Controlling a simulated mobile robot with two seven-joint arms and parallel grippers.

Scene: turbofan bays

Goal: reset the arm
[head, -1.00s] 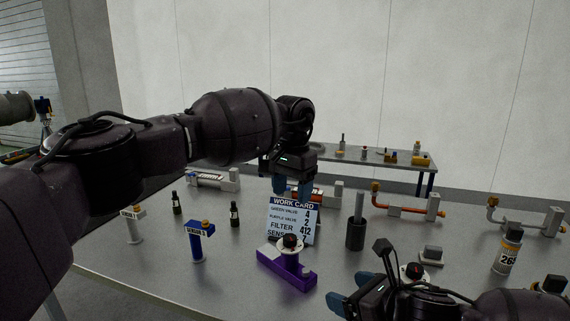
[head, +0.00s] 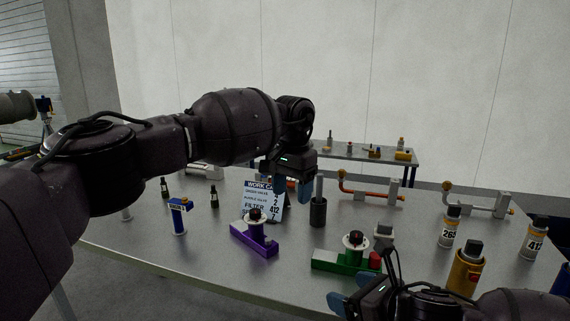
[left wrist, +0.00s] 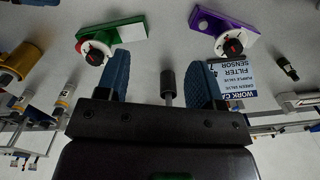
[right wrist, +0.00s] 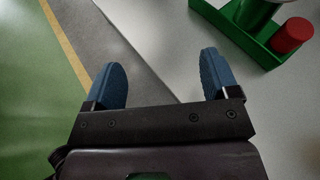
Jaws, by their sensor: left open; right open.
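My left gripper (head: 292,184) is open and empty above the far part of the table, in front of the work card (head: 262,198). In the left wrist view its blue fingers stand apart (left wrist: 168,85), with a dark cylinder on a rod (left wrist: 168,82) seen between them. My right gripper (head: 345,305) is low at the table's front edge. In the right wrist view its blue fingers are open with nothing between them (right wrist: 164,82). The green valve (head: 340,262) stands just beyond it, and its red end shows in the right wrist view (right wrist: 292,34).
The purple valve (head: 256,240) and blue sensor post (head: 179,217) stand at left centre. Labelled cans (head: 449,228) (head: 535,240) and a yellow cylinder (head: 465,270) stand at right. Pipe assemblies (head: 372,193) line the back. A second table (head: 350,154) stands behind.

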